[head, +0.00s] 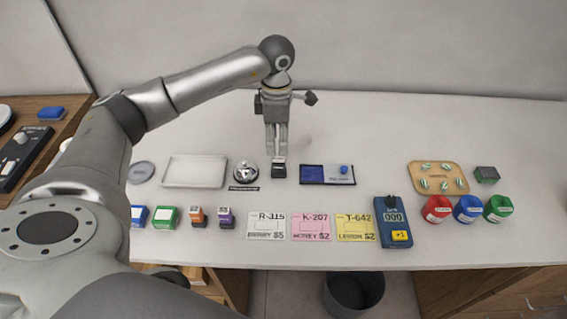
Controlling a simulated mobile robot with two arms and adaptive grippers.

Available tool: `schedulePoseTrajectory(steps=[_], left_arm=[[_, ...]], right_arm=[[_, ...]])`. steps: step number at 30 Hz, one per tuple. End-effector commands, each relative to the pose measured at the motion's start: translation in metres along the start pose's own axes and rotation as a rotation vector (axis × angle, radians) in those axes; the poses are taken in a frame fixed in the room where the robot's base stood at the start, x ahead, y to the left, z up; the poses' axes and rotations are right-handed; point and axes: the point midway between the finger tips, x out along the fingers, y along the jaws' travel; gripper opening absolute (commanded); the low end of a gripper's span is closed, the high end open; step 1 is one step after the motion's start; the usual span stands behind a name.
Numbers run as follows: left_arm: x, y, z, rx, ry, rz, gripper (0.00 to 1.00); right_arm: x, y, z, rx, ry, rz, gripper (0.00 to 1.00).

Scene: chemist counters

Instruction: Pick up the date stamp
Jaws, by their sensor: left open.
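A small black block with a pale top, which looks like the date stamp (279,171), stands on the white counter left of the blue ink pad. My left gripper (277,152) points down over it, open, its fingertips at or just above the stamp's top. The fingers partly cover the stamp's upper part, and I cannot tell whether they touch it. My right gripper is out of view.
A bell (245,172) stands close left of the stamp, and the ink pad (327,175) lies close right. An orange stamp (198,217) and a purple stamp (226,217) stand nearer the front. Price cards (311,228) lie in front, with free counter behind.

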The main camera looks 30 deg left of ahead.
Motion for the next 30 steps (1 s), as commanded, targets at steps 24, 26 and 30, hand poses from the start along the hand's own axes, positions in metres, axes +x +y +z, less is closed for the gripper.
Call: schedulePoseTrajectory(steps=[24,26,30], left_arm=[[0.082,0.001,0.005,0.000,-0.002,0.001,0.46],[0.082,0.001,0.005,0.000,-0.002,0.001,0.46],[0.082,0.001,0.005,0.000,-0.002,0.001,0.39]], right_arm=[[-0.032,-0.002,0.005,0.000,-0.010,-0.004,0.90],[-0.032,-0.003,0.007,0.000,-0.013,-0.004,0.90],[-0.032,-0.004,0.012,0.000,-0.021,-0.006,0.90]])
